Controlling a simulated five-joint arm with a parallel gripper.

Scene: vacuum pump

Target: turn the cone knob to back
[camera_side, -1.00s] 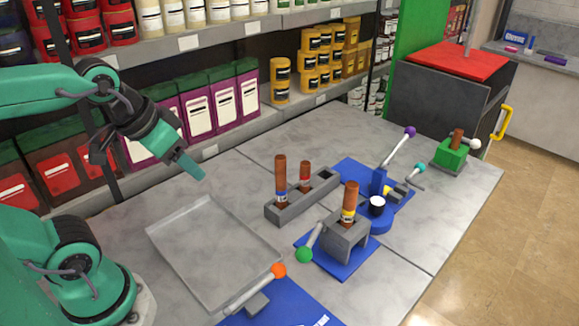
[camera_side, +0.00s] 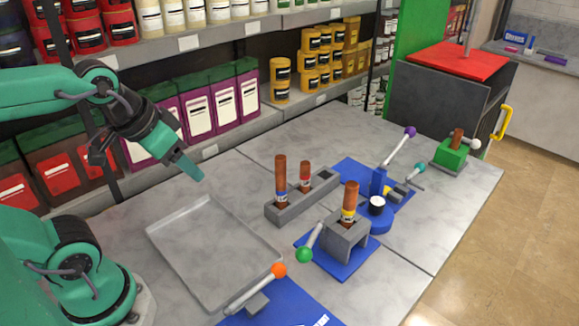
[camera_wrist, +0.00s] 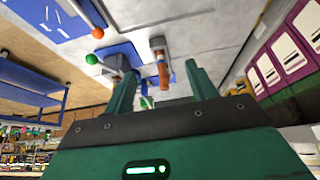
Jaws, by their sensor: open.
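My gripper (camera_side: 195,176) hangs above the far edge of the grey tray, well left of the pump parts. In the wrist view my gripper (camera_wrist: 161,70) is open, its two teal fingers apart with nothing held. I cannot tell which knob is the cone knob. Ball-ended levers stand on the table: orange (camera_side: 279,269), green (camera_side: 304,255), purple (camera_side: 410,131), teal (camera_side: 419,167) and white (camera_side: 476,144). The gripper touches none of them. The orange ball (camera_wrist: 97,33) and green ball (camera_wrist: 92,59) also show in the wrist view.
The grey tray (camera_side: 165,238) is empty. A grey holder (camera_side: 274,212) carries two brown tubes. A third brown tube (camera_side: 349,200) stands in a grey block on a blue plate. Shelves with purple bags (camera_side: 223,103) line the back. A red-topped box (camera_side: 458,60) stands back right.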

